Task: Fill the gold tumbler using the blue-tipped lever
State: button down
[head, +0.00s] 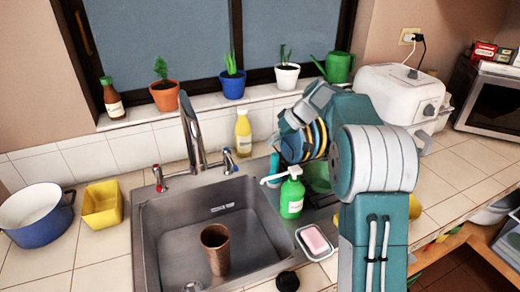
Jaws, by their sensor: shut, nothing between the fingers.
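The gold tumbler (216,252), brownish-gold in this light, stands upright on the floor of the steel sink (165,232), near its front. The tall chrome faucet (192,130) rises behind the sink. Its blue-tipped lever (229,162) is to the right of the spout, and the red-tipped lever (159,178) is to the left. No water stream is visible. My arm reaches up from the lower right and bends at a large white joint. Its far end is to the right of the blue-tipped lever, apart from it in the picture. I cannot make out my gripper's fingers.
A green soap pump bottle (291,194) and a soap dish with pink soap (316,240) stand right of the sink. A yellow bottle (243,133) stands behind. A yellow tub (102,205) and blue pot (38,215) sit at left. Potted plants line the sill.

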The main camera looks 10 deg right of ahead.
jog(key=shift+s+d+r, duration=0.1)
jog(key=shift+d+r, duration=0.15)
jog(key=shift+d, duration=0.35)
jog(key=shift+a, duration=1.05)
jog(key=c, duration=1)
grip_release()
jog(key=shift+o, duration=1.1)
jog(key=shift+d, duration=0.5)
jog(key=s+a+r+m+h, duration=0.1)
jog(key=s+a+r+h, duration=0.15)
jog(key=s+r, duration=0.45)
jog(key=s+m+t+h, duration=0.2)
jog(key=s+h, duration=0.1)
jog(key=s, duration=1.8)
jog(key=n+g+h, duration=0.2)
jog(key=n+h, duration=0.3)
jog(key=n, duration=1.8)
send_near(224, 248)
jog(key=x, duration=0.5)
jog(key=shift+w+a+f, duration=0.2)
jog(key=shift+a+f, duration=0.05)
jog(key=shift+a, duration=0.05)
jog(key=shift+d+x, duration=0.2)
jog(key=shift+x, duration=2.4)
